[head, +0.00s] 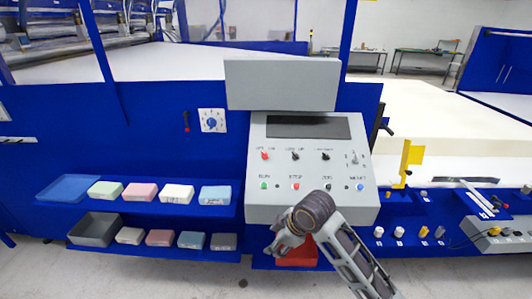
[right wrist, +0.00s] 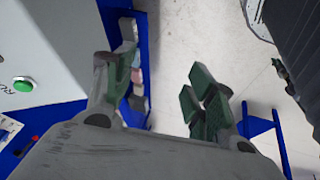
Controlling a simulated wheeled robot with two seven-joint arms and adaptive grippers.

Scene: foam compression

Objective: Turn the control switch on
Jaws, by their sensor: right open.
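The grey control panel (head: 257,195) stands in the middle of the head view. Its upper row has a red switch (head: 265,155), two black switches (head: 295,155) (head: 326,156) and a grey lever-like switch (head: 355,159). Their labels are too small to read surely, so I cannot tell which is the control switch. My right gripper (head: 277,250) is in front of the panel's lower edge, below the switches and apart from them. In the right wrist view its fingers (right wrist: 162,85) are spread with nothing between them. My left gripper is not in view.
The panel's lower row has a green button (head: 264,185), also in the right wrist view (right wrist: 22,84), a red button (head: 295,186), a black one and a blue one (head: 360,187). Left are shelves (head: 150,215) with foam blocks. A yellow bracket (head: 410,155) stands right. A red box (head: 297,257) is below.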

